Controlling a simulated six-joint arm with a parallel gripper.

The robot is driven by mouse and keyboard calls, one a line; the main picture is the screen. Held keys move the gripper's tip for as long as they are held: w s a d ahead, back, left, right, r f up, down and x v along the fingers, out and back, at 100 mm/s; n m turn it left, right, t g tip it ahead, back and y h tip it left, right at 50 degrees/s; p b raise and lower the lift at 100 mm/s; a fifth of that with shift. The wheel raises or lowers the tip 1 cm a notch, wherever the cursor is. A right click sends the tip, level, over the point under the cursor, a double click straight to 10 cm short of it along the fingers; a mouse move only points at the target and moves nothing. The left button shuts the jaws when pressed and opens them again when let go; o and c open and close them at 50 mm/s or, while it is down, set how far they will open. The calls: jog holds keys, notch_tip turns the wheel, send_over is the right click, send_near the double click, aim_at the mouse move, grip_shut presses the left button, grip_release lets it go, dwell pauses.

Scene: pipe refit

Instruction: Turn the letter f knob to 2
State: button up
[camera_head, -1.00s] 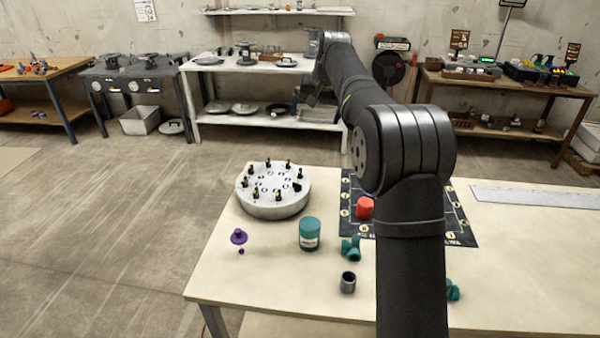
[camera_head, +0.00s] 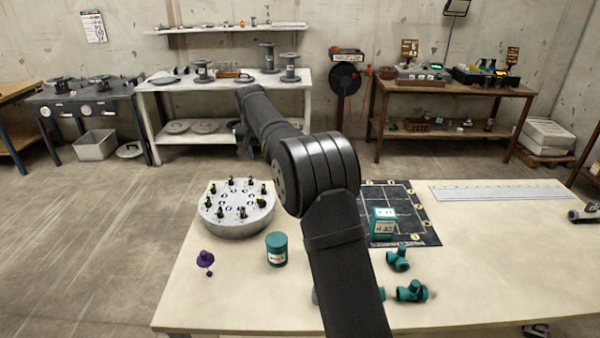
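The letter f knob is one of several small black knobs with yellow marks standing in a ring on a round pale grey dial unit (camera_head: 236,226), at the left of the table. The letters and numbers on its top are too small to read, so I cannot tell which knob is f or where it points. My gripper (camera_head: 245,148) is at the far end of my dark arm, above and beyond the dial unit in the picture, apart from it. It is small and dark, partly behind my forearm, and its fingers cannot be made out.
A purple knobbed piece (camera_head: 206,260) and a teal canister (camera_head: 277,251) stand in front of the dial unit. Right of my arm are a dark mat (camera_head: 418,236) with a teal box (camera_head: 383,224), teal pipe fittings (camera_head: 398,260) and a ruler (camera_head: 500,192). Workbenches line the wall.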

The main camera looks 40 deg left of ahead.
aim_at(263, 187)
jog(key=x, duration=1.8)
jog(key=shift+s+a+f, duration=0.15)
jog(key=shift+a+f, duration=0.05)
jog(key=shift+f, duration=0.1)
grip_shut()
